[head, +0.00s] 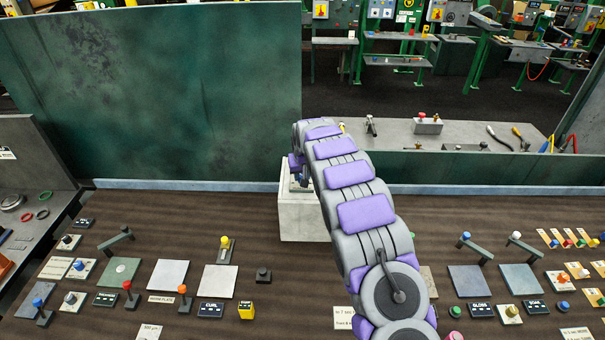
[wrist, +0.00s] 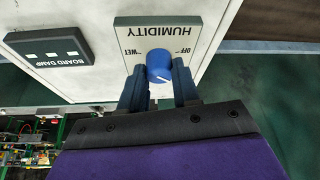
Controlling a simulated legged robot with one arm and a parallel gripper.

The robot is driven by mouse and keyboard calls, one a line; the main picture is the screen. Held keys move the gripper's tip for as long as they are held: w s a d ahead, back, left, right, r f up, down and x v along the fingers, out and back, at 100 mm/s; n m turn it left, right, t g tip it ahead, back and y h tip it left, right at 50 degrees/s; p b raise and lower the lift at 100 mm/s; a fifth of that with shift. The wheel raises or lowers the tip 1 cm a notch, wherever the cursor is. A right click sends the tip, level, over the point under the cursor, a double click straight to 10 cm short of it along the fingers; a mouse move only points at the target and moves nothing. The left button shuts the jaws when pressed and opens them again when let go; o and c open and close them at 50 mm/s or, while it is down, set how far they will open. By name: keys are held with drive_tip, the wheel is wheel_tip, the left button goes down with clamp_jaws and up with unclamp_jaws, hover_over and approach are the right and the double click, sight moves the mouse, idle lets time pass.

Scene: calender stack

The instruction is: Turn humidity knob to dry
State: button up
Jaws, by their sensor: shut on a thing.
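In the wrist view the blue round humidity knob (wrist: 160,65) sits on a grey plate (wrist: 208,27) lettered HUMIDITY, upside down in this view. The plate's WET and OFF marks stand to either side of the knob; no DRY mark is visible. A white pointer line crosses the knob's near side. My gripper (wrist: 159,72) is shut on the knob, one finger on each side.
A black BOARD DAMP panel (wrist: 50,47) is left of the plate in the wrist view. In the head view the brown bench (head: 250,255) carries many knobs, levers and plates. A tall green panel (head: 150,90) stands behind, left of my arm.

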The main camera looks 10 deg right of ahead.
drive_tip(key=shift+w+a+r+m+h+b, duration=0.1)
drive_tip(key=shift+m+h+b, duration=0.35)
drive_tip(key=shift+m, duration=1.05)
drive_tip(key=o, duration=1.1)
drive_tip(key=shift+c, duration=0.2)
drive_tip(key=v, duration=1.7)
drive_tip(key=shift+a, duration=0.3)
